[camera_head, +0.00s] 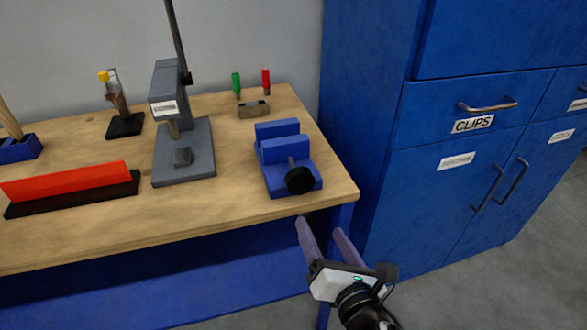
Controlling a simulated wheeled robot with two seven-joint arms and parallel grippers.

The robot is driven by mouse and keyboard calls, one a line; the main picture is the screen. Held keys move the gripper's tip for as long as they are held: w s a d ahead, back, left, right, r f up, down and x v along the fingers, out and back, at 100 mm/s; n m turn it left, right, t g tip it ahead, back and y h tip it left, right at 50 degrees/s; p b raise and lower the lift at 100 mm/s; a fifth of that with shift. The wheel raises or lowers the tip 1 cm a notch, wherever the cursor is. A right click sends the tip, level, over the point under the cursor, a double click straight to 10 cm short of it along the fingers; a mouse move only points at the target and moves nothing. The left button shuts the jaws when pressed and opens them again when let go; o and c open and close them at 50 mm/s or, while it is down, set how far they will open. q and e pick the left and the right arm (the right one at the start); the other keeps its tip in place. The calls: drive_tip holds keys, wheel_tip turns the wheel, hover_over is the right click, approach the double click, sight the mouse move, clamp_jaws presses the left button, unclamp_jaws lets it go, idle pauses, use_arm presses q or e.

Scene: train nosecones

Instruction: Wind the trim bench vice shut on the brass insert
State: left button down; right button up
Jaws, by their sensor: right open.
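The blue bench vice (273,180) sits at the right end of the wooden workbench. Its black round knob (300,180) faces the front edge. A narrow gap shows between its two upright jaws. I cannot make out the brass insert; the jaws may hide it. My right gripper (322,230) is open and empty, just in front of the bench's front right corner. Its two fingers point up toward the vice, below and to the right of the knob, and look apart from it. My left gripper is not in view.
A grey press (184,150) stands left of the vice. Behind the vice are a small grey-brown block (254,109) and green and red-handled tools. A red bar (68,180) lies at left. Blue cabinets (390,130) stand close on the right.

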sight(295, 169)
drive_tip(key=a+r+n, duration=0.1)
drive_tip(key=r+n, duration=0.1)
drive_tip(key=w+a+r+n+t, duration=0.1)
drive_tip(key=r+n, duration=0.2)
drive_tip(key=w+a+r+n+t+y, duration=0.1)
drive_tip(key=r+n, duration=0.1)
drive_tip(key=n, duration=0.1)
drive_tip(key=shift+w+r, duration=0.15)
drive_tip(key=shift+w, duration=0.3)
drive_tip(key=x, duration=0.9)
drive_tip(key=shift+w+a, duration=0.2)
drive_tip(key=c, duration=1)
drive_tip(key=shift+c, duration=0.2)
